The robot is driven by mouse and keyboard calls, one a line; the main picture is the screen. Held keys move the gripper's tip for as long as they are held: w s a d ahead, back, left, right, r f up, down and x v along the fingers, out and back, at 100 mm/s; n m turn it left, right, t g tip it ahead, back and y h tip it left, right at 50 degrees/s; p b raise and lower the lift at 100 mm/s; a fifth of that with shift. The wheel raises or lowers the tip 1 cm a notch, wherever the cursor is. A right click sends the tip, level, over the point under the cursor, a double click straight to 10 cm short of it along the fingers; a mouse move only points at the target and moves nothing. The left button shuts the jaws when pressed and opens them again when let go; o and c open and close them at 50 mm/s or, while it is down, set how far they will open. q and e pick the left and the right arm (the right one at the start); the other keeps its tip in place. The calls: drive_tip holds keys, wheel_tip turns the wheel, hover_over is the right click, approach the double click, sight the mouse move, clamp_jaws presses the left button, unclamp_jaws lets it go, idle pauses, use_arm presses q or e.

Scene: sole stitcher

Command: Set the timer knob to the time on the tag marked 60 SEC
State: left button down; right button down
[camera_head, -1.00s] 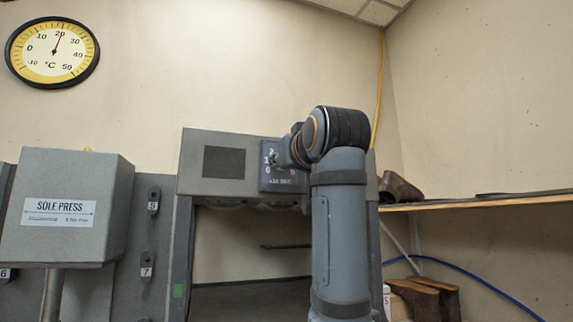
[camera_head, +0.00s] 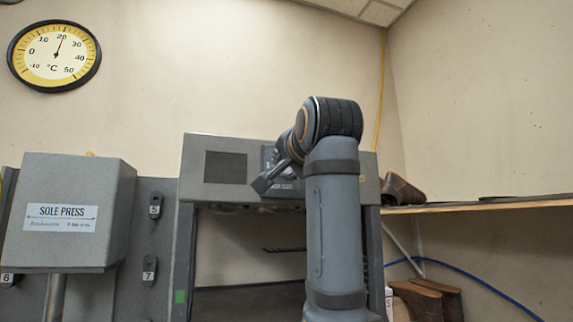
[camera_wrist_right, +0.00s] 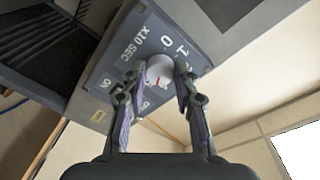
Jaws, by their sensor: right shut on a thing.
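The timer knob (camera_wrist_right: 160,68) is a pale round knob with a red mark, which points toward the bottom of the right wrist view. It sits on a dark dial panel (camera_wrist_right: 108,82) printed with white numbers, "X10 SEC" and "ON". My right gripper (camera_wrist_right: 161,74) has a finger on each side of the knob and is shut on it. The fingers hide some of the dial numbers. In the head view my right arm covers most of the panel and the knob. No tag reading 60 SEC can be made out. My left gripper is not in view.
The grey machine housing (camera_head: 215,190) carries the dial panel. A sole press (camera_head: 75,185) stands to the left. A wooden shelf (camera_head: 480,204) with a brown shoe (camera_head: 402,190) is at the right. A round thermometer (camera_head: 54,55) hangs on the wall.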

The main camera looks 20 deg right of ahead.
drive_tip(key=m+p, duration=0.1)
drive_tip(key=m, duration=0.4)
drive_tip(key=m+g+y+p, duration=0.1)
drive_tip(key=m, duration=0.4)
drive_tip(key=shift+r+m, duration=0.15)
drive_tip(key=shift+m, duration=0.15)
idle(0.4)
drive_tip(key=c, duration=1)
unclamp_jaws()
drive_tip(key=shift+s+r, duration=0.1)
drive_tip(key=s, duration=0.7)
drive_tip(key=shift+s+r, duration=0.2)
drive_tip(key=shift+r, duration=0.1)
